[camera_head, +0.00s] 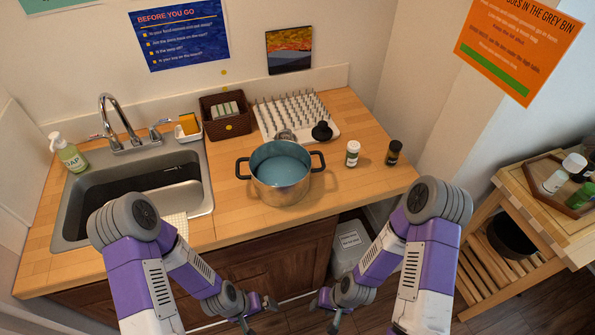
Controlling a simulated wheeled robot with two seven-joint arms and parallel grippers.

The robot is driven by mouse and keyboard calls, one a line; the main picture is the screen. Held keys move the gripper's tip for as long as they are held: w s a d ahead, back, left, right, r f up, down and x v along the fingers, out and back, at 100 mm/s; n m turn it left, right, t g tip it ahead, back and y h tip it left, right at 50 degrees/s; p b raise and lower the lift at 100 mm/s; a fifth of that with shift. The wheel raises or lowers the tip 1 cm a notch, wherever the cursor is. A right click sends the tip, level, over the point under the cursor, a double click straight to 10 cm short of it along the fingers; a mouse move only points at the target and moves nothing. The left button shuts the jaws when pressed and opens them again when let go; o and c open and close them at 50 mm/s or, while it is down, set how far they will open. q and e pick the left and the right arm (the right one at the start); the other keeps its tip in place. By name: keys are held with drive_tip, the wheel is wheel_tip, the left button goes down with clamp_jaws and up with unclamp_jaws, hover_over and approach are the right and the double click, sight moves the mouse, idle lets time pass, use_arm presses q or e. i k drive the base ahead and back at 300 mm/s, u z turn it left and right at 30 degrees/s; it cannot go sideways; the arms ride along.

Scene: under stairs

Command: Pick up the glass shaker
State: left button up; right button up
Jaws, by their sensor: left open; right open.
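Two small shakers stand upright on the right part of the wooden counter. One shaker (352,153) is pale with a white lid. The other shaker (393,152) is dark with a black lid, close to the counter's right end. I cannot tell for sure from this view which one is glass. My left gripper (258,313) is open and empty, low in front of the counter. My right gripper (325,312) is open and empty beside it, also low in front. Both are well apart from the shakers.
A steel pot (281,190) with black handles stands left of the shakers. A black-knobbed item (322,131) and a spiked drying rack (292,112) are behind. A sink (200,190) is at left. A grey bin (350,245) stands below. A wooden cart (540,225) is at right.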

sight(352, 148)
drive_tip(key=k, duration=0.5)
drive_tip(key=z, duration=1.2)
drive_tip(key=i, duration=1.1)
drive_tip(key=u, duration=0.7)
